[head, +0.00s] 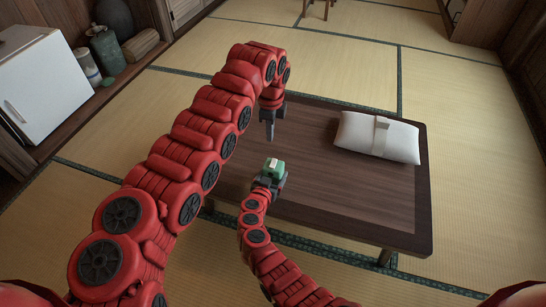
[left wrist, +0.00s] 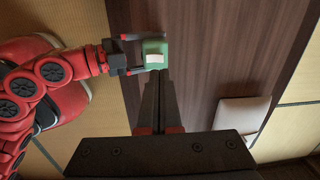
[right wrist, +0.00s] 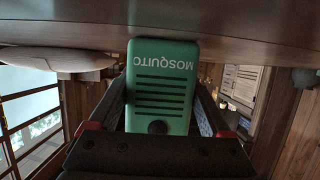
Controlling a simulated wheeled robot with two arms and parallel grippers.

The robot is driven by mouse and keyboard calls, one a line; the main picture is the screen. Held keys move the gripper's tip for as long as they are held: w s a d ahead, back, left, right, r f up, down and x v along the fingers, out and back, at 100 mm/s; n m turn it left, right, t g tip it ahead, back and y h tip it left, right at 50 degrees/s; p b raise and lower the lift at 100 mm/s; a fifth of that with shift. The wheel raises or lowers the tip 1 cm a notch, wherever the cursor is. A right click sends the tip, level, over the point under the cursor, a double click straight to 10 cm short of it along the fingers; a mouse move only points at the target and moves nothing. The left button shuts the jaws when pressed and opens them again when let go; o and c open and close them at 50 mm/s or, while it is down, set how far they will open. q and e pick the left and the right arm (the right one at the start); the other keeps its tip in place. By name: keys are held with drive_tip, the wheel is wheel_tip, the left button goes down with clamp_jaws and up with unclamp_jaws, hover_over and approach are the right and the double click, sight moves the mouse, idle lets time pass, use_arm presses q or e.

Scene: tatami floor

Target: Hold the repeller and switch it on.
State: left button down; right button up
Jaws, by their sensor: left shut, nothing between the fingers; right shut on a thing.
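The repeller is a green box with a white patch on top; in the head view the repeller (head: 273,168) is above the near side of the low table. My right gripper (head: 268,182) is shut on it, a finger on each side. In the right wrist view the repeller (right wrist: 160,85) shows the word MOSQUITO upside down, dark slots and a round dark knob. My left gripper (head: 269,133) is shut and empty, pointing down just above and behind the repeller. In the left wrist view its closed fingertips (left wrist: 158,78) appear close to the repeller (left wrist: 154,50); I cannot tell whether they touch.
The low dark wooden table (head: 340,190) has a white pillow-like packet (head: 378,136) at its right. A white cabinet (head: 45,85) and several containers stand at the far left. The tabletop between packet and grippers is clear, with open tatami around.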

sight(273, 159)
use_arm(q)
drive_tip(key=shift+m+t+h, duration=0.4)
drive_tip(key=shift+t, duration=0.1)
drive_tip(key=r, duration=0.2)
drive_tip(key=s+r, duration=0.1)
drive_tip(key=r, duration=0.1)
drive_tip(key=shift+s, duration=0.15)
drive_tip(key=shift+f, duration=0.1)
drive_tip(key=f, duration=0.4)
drive_tip(key=w+f, duration=0.1)
drive_tip(key=f, duration=0.4)
drive_tip(key=w+f, duration=0.1)
drive_tip(key=f, duration=0.3)
drive_tip(key=shift+d+f, duration=0.4)
